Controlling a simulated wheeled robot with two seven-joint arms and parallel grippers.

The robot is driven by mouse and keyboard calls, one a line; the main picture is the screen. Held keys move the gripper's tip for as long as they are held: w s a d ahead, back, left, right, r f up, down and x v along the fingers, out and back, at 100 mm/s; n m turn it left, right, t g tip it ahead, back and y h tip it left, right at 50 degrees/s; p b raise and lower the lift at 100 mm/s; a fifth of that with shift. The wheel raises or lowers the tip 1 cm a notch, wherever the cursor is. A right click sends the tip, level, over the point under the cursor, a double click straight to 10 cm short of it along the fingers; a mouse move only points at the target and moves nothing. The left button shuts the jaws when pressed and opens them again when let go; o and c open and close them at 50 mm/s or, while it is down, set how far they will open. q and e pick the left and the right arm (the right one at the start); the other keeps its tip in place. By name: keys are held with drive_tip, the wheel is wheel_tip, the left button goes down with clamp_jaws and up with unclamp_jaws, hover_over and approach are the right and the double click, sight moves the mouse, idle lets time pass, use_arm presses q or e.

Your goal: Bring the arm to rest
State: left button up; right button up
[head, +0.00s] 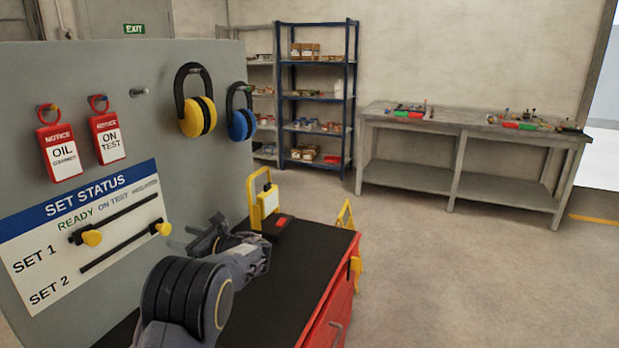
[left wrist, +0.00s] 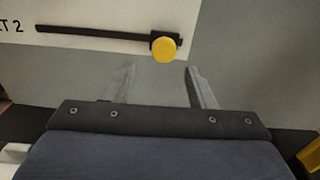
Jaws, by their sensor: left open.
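My left gripper (head: 191,238) is open and empty, just in front of the grey board. It also shows in the left wrist view (left wrist: 161,72), fingers apart, with the SET 2 yellow knob (left wrist: 163,49) beyond the tips and not between them. The SET STATUS panel (head: 35,240) has two dark rails. The SET 1 yellow knob (head: 92,237) is at the left end of its rail, under READY. The SET 2 knob (head: 163,229) is at the right end of its rail. My left arm bends over the black bench top. My right gripper is out of view.
Two red tags (head: 60,152) and yellow and blue ear defenders (head: 198,115) hang on the board. A yellow-handled device (head: 264,206) stands on the red cabinet's black top (head: 285,300). Shelves (head: 317,95) and a workbench (head: 468,128) stand behind. The floor at right is clear.

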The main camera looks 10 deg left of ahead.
use_arm(q)
drive_tip(key=s+a+f+n+g+h, duration=0.1)
drive_tip(key=s+f+n+g+h, duration=0.1)
drive_tip(key=s+n+h, duration=0.5)
drive_tip(key=s+a+f+n+g+h, duration=0.1)
drive_tip(key=s+a+f+n+h, duration=0.15)
drive_tip(key=s, duration=0.85)
drive_tip(key=s+d+f+n+t+h, duration=0.1)
drive_tip(key=s+d+n+t+h, duration=0.3)
drive_tip(key=s+d+n+h, duration=0.7)
drive_tip(key=s+d+n, duration=0.2)
drive_tip(key=s+d, duration=1)
drive_tip(key=shift+a+f, duration=0.1)
idle(0.3)
